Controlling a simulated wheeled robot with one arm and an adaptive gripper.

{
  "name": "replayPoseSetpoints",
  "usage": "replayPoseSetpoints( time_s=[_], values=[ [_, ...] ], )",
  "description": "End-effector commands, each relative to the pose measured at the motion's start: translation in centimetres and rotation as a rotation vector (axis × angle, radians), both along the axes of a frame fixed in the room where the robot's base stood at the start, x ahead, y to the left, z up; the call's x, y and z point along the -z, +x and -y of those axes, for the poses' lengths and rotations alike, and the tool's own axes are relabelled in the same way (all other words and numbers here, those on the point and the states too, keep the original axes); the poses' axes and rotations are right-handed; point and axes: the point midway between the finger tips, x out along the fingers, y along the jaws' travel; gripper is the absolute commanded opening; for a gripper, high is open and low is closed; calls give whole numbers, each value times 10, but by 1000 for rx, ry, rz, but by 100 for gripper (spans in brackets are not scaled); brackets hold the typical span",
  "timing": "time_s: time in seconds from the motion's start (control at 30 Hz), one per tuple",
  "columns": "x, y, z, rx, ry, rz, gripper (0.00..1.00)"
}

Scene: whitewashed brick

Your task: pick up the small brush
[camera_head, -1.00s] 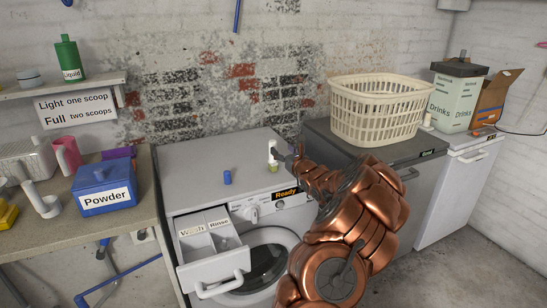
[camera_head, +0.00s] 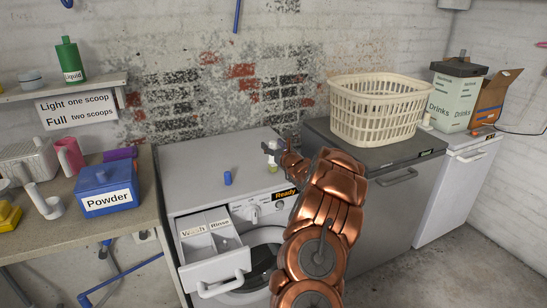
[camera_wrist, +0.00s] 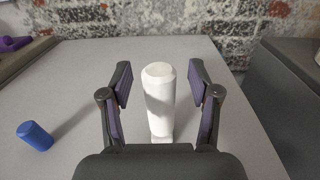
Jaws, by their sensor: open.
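In the wrist view, my gripper (camera_wrist: 160,76) is open, with one dark, purple-padded finger on each side of the white piece. Gaps show on both sides.
A small blue cylinder (camera_head: 227,178) stands on the machine left of the brush, also in the wrist view (camera_wrist: 35,136). The detergent drawer (camera_head: 213,252) is pulled out. A cream basket (camera_head: 378,112) sits right on the grey appliance. A blue Powder box (camera_head: 106,190) is on the left bench.

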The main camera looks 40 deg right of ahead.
Motion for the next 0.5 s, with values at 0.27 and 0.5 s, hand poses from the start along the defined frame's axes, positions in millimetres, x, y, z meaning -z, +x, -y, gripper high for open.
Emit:
replayPoseSetpoints(
  time_s=[0.27, 0.5],
  values=[
    [0, 0, 0, 0, 0, -1, 49],
    [0, 0, 0, 0, 0, -1, 24]
  ],
)
